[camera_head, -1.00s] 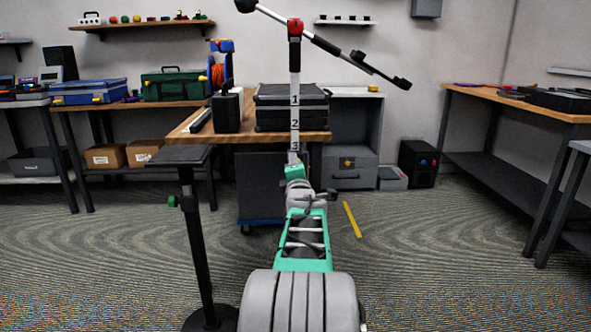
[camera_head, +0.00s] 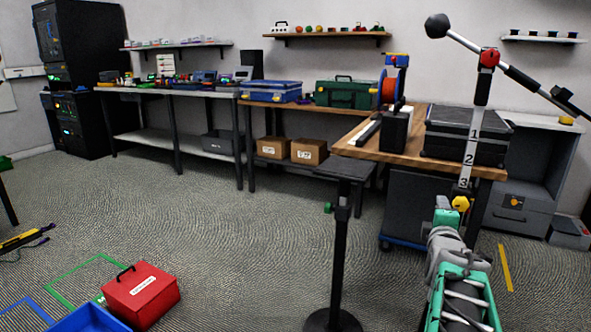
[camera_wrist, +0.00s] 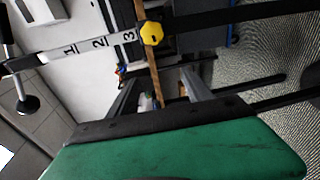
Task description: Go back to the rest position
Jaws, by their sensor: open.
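My arm (camera_head: 462,285) reaches forward at the lower right of the head view, low in front of the wooden workbench. Its green and grey end is near the foot of a white pole marked 1, 2, 3 (camera_head: 472,140); the fingers cannot be made out there. In the wrist view my gripper (camera_wrist: 160,88) is open, its two grey fingers apart beyond the green housing. I see nothing held between them. The numbered pole (camera_wrist: 95,46) and its yellow knob (camera_wrist: 151,33) show beyond the fingers, at the upper left and top middle.
A black stand with a flat top (camera_head: 342,170) stands left of my arm. A wooden workbench (camera_head: 405,155) carries a black case (camera_head: 465,135). A red box (camera_head: 140,295) and a blue bin (camera_head: 88,318) are on the floor at lower left. The middle floor is clear.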

